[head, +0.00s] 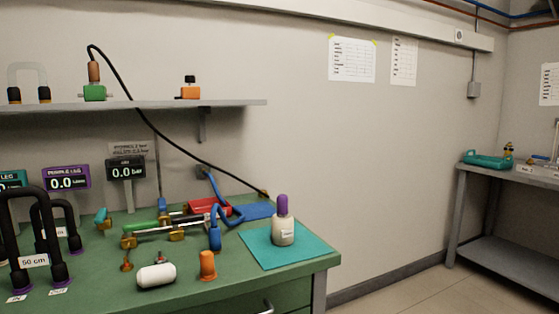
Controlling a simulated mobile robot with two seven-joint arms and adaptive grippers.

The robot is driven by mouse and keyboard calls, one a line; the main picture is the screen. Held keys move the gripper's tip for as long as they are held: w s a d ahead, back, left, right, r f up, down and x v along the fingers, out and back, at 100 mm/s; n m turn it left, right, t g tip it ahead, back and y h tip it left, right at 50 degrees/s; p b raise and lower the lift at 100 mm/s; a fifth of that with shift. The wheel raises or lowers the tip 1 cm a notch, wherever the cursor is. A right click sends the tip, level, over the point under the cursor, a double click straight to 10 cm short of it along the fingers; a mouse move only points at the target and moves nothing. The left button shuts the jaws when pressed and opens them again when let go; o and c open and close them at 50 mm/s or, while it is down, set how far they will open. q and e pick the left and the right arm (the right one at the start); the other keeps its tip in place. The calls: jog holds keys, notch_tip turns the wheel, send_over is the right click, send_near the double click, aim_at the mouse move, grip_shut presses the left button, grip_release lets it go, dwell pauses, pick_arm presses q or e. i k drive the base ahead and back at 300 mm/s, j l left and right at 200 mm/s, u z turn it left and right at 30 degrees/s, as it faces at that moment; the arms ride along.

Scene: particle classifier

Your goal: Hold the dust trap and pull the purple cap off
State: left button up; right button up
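The dust trap (284,230) is a pale, whitish bottle with a small label on its front. It stands upright on a teal mat (262,252) at the right end of the green bench. The purple cap (282,204) sits on top of the bottle. Neither of my grippers shows in the head view.
Left of the mat on the green bench (205,291) are a blue hose piece (215,238), an orange cylinder (207,264), a white cylinder (157,276) and brass fittings. A black cable hangs from the shelf (225,102). Floor is clear between the bench and a grey table (510,178).

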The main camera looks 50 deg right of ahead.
aim_at(282, 200)
jog(key=l+u, duration=0.1)
jog(key=l, duration=0.65)
jog(key=l+u, duration=0.15)
jog(key=l, duration=0.6)
jog(key=k+l+u, duration=0.1)
jog(key=l, duration=1.35)
jog(key=k+l, duration=0.15)
jog(key=l, duration=1.25)
jog(key=j, duration=0.35)
jog(key=k+j, duration=0.15)
jog(key=j, duration=0.2)
